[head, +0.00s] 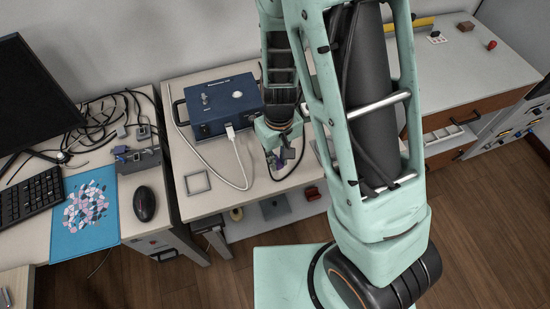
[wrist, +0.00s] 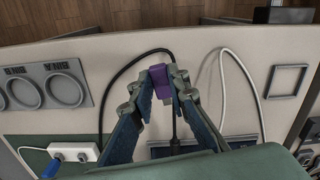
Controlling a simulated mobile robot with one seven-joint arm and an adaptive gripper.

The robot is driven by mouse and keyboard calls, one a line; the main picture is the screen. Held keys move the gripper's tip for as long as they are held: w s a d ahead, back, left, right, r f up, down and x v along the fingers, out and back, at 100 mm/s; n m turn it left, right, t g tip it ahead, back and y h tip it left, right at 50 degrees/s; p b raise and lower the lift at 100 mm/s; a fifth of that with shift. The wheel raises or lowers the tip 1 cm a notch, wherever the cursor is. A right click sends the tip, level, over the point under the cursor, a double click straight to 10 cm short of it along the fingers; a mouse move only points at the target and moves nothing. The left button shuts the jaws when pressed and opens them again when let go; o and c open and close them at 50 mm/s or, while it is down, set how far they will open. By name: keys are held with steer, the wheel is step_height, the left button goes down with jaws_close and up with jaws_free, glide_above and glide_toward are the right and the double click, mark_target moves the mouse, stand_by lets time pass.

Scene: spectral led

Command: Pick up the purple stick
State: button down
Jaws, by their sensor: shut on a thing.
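The purple stick (wrist: 158,80) is a short purple block in the wrist view, between the two fingertips of my gripper (wrist: 163,83). My gripper is shut on it near the front edge of the pale table. I cannot tell whether the stick touches the table. In the head view my gripper (head: 281,158) is over the front part of the table, and a bit of purple (head: 278,163) shows at its fingers, mostly hidden.
A blue instrument box (head: 222,105) stands behind my gripper, with a white cable (head: 239,158) and a black cable near the fingers. A grey square frame (head: 197,182) lies left on the table.

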steer(key=s+d+r+b, duration=0.3)
steer(key=s+r+b, duration=0.3)
steer(key=s+b, duration=0.3)
steer(key=shift+s+r, duration=0.3)
steer(key=shift+s, duration=0.6)
steer(key=c, duration=2.5)
jaws_free()
steer(key=shift+c, duration=0.2)
jaws_close()
